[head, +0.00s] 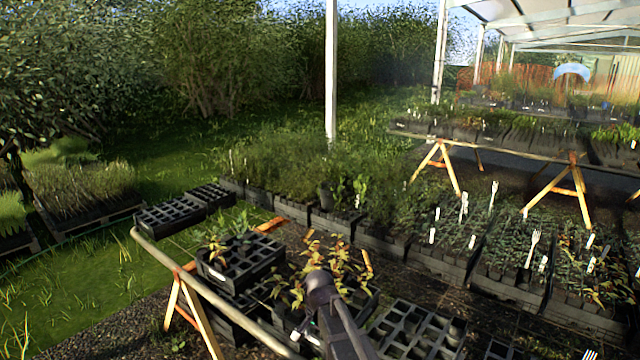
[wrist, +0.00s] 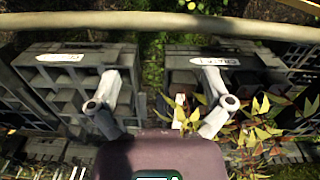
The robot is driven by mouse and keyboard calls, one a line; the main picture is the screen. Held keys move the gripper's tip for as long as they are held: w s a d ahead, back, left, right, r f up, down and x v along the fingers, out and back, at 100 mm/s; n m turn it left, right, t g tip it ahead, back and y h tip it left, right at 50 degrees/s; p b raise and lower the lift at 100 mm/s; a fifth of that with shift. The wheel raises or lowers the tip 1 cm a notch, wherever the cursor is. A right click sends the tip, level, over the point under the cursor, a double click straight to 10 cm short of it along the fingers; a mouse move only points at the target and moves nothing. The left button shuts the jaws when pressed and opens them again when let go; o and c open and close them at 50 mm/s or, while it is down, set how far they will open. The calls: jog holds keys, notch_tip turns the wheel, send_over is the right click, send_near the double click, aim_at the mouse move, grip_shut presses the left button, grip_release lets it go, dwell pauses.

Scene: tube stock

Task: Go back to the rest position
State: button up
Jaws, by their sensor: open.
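My gripper (wrist: 162,82) shows in the wrist view with its two pale fingers spread wide apart. Nothing is held between them. Below the fingers are dark plastic cell trays (wrist: 45,85) and a gap with green growth. In the head view my dark arm comes up from the bottom edge, in front of the trays and yellowish seedlings (head: 345,262). My gripper (head: 304,328) is small there and partly hidden behind my own arm, so its fingers are hard to make out.
A wooden rail (head: 215,297) on trestle legs runs beside the trays. A stacked black tray (head: 240,272) with seedlings stands left of my arm. Several planted trays with white labels fill the right. A white post (head: 331,70) rises behind. Grass is open at left.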

jog(key=s+d+f+n+b, duration=0.1)
jog(key=s+d+n, duration=0.2)
jog(key=s+d, duration=0.3)
jog(key=s+d+f+n+b, duration=0.1)
jog(key=s+d+n, duration=0.2)
jog(key=s+d, duration=0.3)
jog(key=shift+s+d+n, duration=0.25)
jog(key=shift+d+n, duration=0.05)
jog(key=shift+d, duration=2.3)
